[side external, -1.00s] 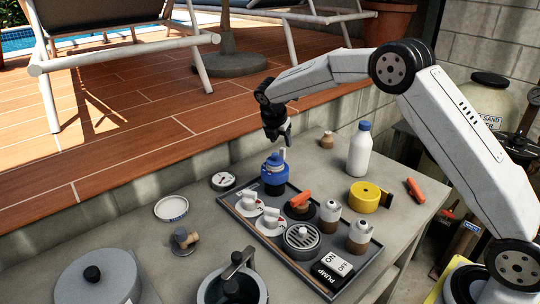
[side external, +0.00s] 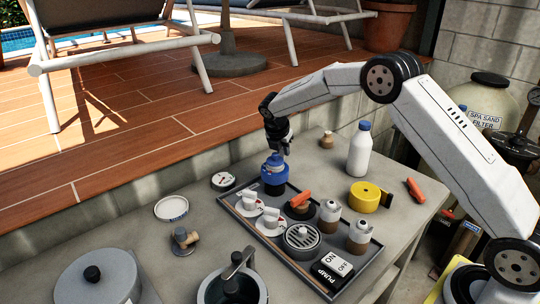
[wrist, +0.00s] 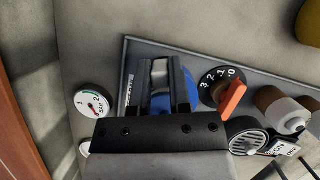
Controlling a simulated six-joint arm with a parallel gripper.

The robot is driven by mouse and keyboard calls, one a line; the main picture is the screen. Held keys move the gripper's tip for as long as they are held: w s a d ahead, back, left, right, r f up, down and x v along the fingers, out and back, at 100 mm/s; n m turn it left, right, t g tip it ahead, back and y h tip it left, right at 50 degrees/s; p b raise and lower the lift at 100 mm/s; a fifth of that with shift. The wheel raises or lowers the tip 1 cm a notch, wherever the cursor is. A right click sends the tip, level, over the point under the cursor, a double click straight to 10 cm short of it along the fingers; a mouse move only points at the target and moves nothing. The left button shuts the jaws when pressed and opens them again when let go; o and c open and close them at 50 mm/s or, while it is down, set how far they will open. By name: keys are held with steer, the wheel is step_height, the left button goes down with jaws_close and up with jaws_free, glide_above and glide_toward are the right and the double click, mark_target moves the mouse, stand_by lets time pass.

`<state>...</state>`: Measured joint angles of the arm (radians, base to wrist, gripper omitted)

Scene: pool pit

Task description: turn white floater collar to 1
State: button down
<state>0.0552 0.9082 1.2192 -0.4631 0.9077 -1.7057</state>
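A blue capped unit (side external: 273,174) stands at the far end of the grey tray (side external: 226,203). My gripper (side external: 279,150) hangs just above it. In the wrist view my gripper (wrist: 165,72) has its fingers apart, with a pale patch between them and blue behind and below, partly hidden by the gripper. Two white knobs (side external: 250,200) on white marked discs stand along the tray's left side. Two white-topped units with brown bodies (side external: 330,213) stand on the right. I cannot tell which is the white floater collar, and its setting is not readable.
An orange-red lever (wrist: 233,98) sits on a black dial numbered 0 to 3. A round grille (side external: 302,238) and an ON/OFF pump switch (side external: 331,269) are nearer. A white bottle (side external: 360,149), yellow tape roll (side external: 366,195) and gauge (side external: 223,181) stand outside the tray.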

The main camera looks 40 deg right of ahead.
stand_by(0.4)
steer(key=shift+s+m+g, duration=0.5)
steer(key=shift+m, duration=0.8)
steer(key=shift+s+m+g, duration=0.5)
steer(key=shift+s+m, duration=0.05)
steer(key=shift+m, duration=0.75)
steer(key=shift+s+m+g, duration=0.5)
steer(key=shift+m, duration=0.8)
steer(key=c, duration=0.6)
jaws_free()
steer(key=shift+o, duration=0.2)
steer(key=shift+v, duration=3.95)
